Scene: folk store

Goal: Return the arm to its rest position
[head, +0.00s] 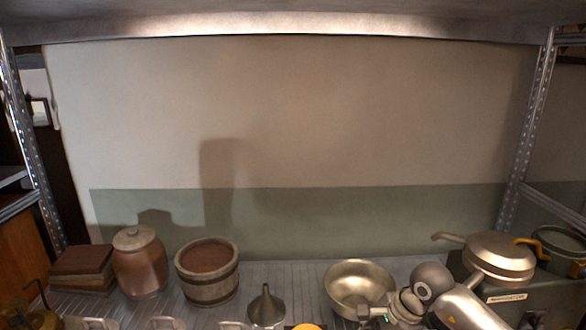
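Part of my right arm enters at the bottom right of the head view, its grey links and dark rounded joint in front of the metal bowl (345,272) and the grey box (550,298). The fingers of my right gripper do not show; whether they hold anything cannot be seen. My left arm and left gripper are out of the picture.
On the slatted shelf (300,275) stand a stack of brown boxes (82,268), a lidded brown jar (140,265), a wooden bucket (208,275) and a metal funnel (266,308). A lidded pan (500,256) sits on the grey box. Metal posts flank the shelf; an upper shelf overhangs it.

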